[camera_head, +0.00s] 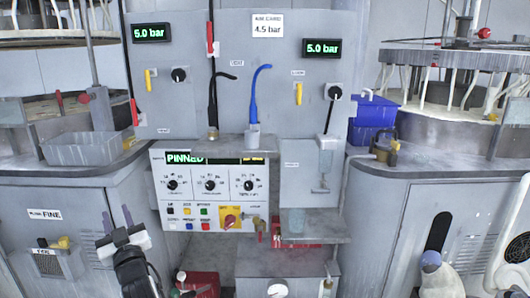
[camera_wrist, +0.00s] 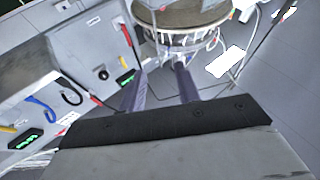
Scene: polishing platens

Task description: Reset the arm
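My gripper (camera_head: 116,217) is at the lower left in the head view, in front of the left grey cabinet, with my dark wrist below it. In the wrist view my gripper (camera_wrist: 160,72) shows two grey fingers standing apart with a gap between them. Nothing is held between them. The fingers point toward a round platen machine (camera_wrist: 190,38), and I cannot tell the distance. No other object is named by the task.
A control panel (camera_head: 210,187) reading "PINNED" stands in the centre. A grey tray (camera_head: 80,150) sits on the left cabinet, a blue bin (camera_head: 373,115) on the right one. A red box (camera_head: 198,284) is low in front. Open floor (camera_wrist: 285,75) shows in the wrist view.

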